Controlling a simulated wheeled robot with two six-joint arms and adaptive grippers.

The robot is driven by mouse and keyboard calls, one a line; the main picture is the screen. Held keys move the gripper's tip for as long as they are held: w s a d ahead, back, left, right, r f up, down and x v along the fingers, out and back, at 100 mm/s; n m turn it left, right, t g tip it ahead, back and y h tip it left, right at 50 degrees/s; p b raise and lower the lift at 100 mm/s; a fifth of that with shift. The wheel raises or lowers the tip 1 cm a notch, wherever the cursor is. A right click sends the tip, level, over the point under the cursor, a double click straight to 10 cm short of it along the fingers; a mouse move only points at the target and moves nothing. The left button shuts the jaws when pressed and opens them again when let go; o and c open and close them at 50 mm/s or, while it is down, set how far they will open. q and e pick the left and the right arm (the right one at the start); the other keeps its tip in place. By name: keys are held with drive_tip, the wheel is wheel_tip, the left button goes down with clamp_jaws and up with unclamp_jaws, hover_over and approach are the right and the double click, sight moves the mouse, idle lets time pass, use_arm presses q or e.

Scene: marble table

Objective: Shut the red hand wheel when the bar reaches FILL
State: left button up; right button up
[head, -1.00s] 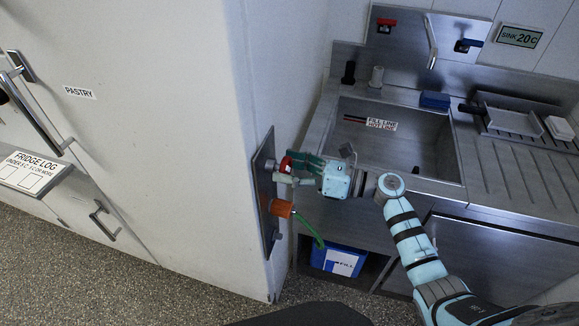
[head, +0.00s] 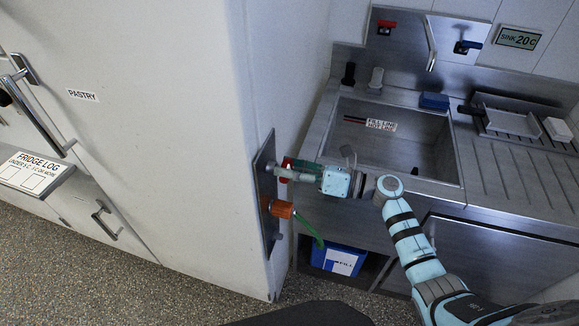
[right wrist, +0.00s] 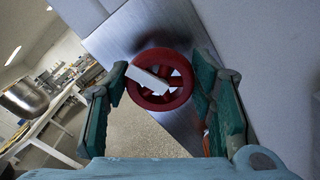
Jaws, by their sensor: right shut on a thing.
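The red hand wheel (right wrist: 160,80) sits on a metal plate (head: 264,190) on the side of the white cabinet. In the head view it shows only as a bit of red (head: 285,165) behind my fingers. My right gripper (head: 292,171) is shut on the wheel, and the right wrist view shows its two fingers (right wrist: 165,92) on either side of the rim. A green hose (head: 308,231) runs from an orange fitting (head: 281,208) down to a blue box marked FILL (head: 339,260). I see no bar level clearly. My left gripper is out of view.
A steel sink (head: 385,145) with a FILL LINE label (head: 381,124) is behind my right arm. A fridge log board (head: 34,172) is at the left.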

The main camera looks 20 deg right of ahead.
drive_tip(key=shift+m+p, duration=0.85)
drive_tip(key=shift+m, duration=1.25)
drive_tip(key=o, duration=1.2)
drive_tip(key=shift+d+f, duration=0.1)
drive_tip(key=v, duration=1.2)
